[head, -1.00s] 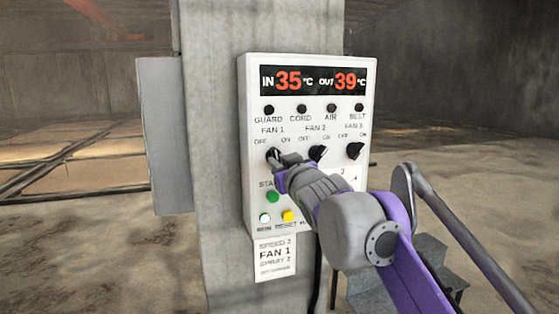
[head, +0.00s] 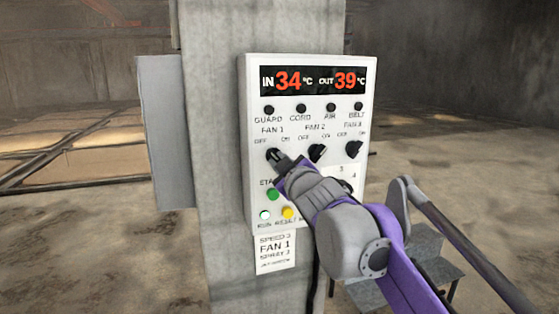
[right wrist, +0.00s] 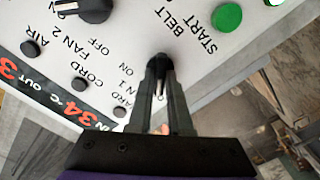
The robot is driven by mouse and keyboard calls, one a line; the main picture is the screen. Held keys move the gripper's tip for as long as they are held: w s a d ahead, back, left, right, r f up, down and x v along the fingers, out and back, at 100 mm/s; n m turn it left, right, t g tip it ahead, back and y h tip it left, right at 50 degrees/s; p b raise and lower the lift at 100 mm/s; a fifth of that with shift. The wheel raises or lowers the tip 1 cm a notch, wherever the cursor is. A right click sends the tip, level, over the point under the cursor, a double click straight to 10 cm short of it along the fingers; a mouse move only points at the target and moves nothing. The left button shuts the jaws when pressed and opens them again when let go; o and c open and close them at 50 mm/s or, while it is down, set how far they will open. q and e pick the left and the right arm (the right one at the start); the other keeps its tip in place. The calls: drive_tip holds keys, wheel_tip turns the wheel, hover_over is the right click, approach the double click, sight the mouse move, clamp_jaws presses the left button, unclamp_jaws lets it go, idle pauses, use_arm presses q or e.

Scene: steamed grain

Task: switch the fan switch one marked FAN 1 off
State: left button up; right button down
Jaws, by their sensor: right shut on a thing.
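The FAN 1 switch (head: 272,154) is a small black rotary knob on the white control panel (head: 246,110), below its OFF and ON labels. My right gripper (head: 282,162) comes from the lower right and is shut on this knob. In the right wrist view the dark knob (right wrist: 160,62) sits between the tips of my right gripper (right wrist: 158,75). The fingers hide part of it, so I cannot tell surely which label its pointer faces. My left gripper is not in view.
The FAN 2 knob (head: 317,152) and FAN 3 knob (head: 353,149) sit close to the right. A green button (head: 272,194) and a yellow button (head: 287,212) lie below. The display (head: 312,80) reads IN 34 and OUT 39. The panel hangs on a concrete pillar (head: 210,150).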

idle(0.3)
drive_tip(key=c, duration=0.8)
unclamp_jaws()
drive_tip(key=shift+c, duration=0.2)
drive_tip(key=shift+s, duration=0.1)
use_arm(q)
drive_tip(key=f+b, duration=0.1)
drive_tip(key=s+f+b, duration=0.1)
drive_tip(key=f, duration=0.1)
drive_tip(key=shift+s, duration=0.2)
use_arm(e)
drive_tip(key=v, duration=1)
drive_tip(key=shift+s, duration=0.3)
drive_tip(key=shift+d, duration=0.15)
